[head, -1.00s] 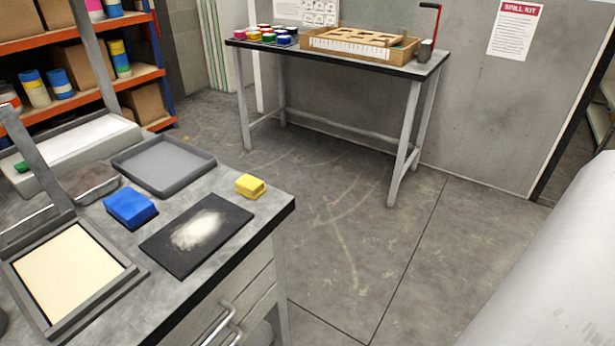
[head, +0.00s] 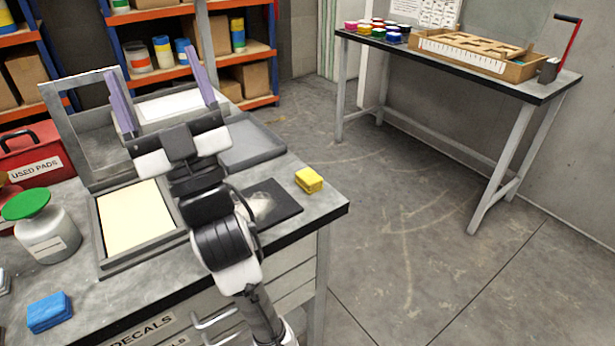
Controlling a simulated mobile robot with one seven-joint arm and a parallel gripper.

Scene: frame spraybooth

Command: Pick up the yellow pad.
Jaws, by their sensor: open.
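The yellow pad (head: 309,180) lies on the grey workbench (head: 325,205) near its right edge, just past the corner of a dark mat (head: 285,200). It is a small block and nothing covers it. My gripper (head: 152,64) is in the head view, above the bench and well to the left of the yellow pad. Its two purple fingers are wide apart with nothing between them. My arm hides part of the dark mat and the bench around it.
A grey tray (head: 250,143) lies behind my arm. A cream-filled frame (head: 135,215), a green-topped container (head: 50,235) and a blue pad (head: 49,312) are on the left. A second table (head: 555,88) stands at the back right, with open floor between.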

